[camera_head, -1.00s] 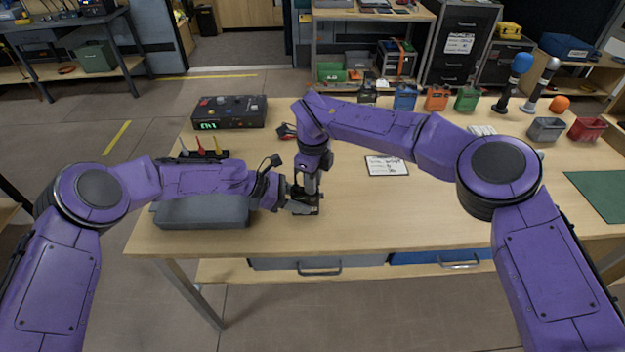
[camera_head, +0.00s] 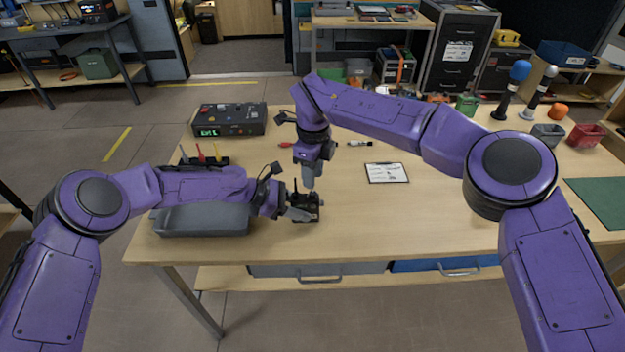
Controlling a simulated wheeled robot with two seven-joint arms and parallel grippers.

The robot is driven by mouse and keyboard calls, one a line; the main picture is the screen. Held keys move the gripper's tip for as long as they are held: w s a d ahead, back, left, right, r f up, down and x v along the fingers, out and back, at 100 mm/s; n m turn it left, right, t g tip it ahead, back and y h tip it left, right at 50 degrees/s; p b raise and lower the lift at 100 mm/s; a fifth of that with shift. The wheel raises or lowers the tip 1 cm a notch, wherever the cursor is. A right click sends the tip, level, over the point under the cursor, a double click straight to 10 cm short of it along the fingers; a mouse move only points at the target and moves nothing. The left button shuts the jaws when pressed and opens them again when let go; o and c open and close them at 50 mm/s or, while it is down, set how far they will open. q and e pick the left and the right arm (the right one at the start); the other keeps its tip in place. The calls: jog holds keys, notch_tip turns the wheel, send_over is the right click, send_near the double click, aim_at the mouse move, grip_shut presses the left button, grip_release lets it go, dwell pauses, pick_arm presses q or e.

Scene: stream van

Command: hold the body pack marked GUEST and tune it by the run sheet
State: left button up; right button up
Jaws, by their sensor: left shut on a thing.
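My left gripper (camera_head: 298,213) is shut on a small black body pack (camera_head: 309,202) just over the front part of the table. A thin dark antenna seems to stand up from the pack. Its marking is too small to read. My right gripper (camera_head: 308,181) points down just above the pack, with a small gap or none; its fingers overlap in this view, so its opening is unclear. A white sheet with a dark border (camera_head: 387,173), likely the run sheet, lies flat to the right. A dark receiver box (camera_head: 230,120) with a lit green display stands at the back left.
A grey tray (camera_head: 200,220) sits left of the pack, under my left forearm. A marker (camera_head: 360,143) lies near the sheet. Microphones (camera_head: 513,88) and small bins (camera_head: 548,134) stand at the back right.

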jog(key=shift+r, duration=0.4)
pick_arm(q)
jog(key=o, duration=1.3)
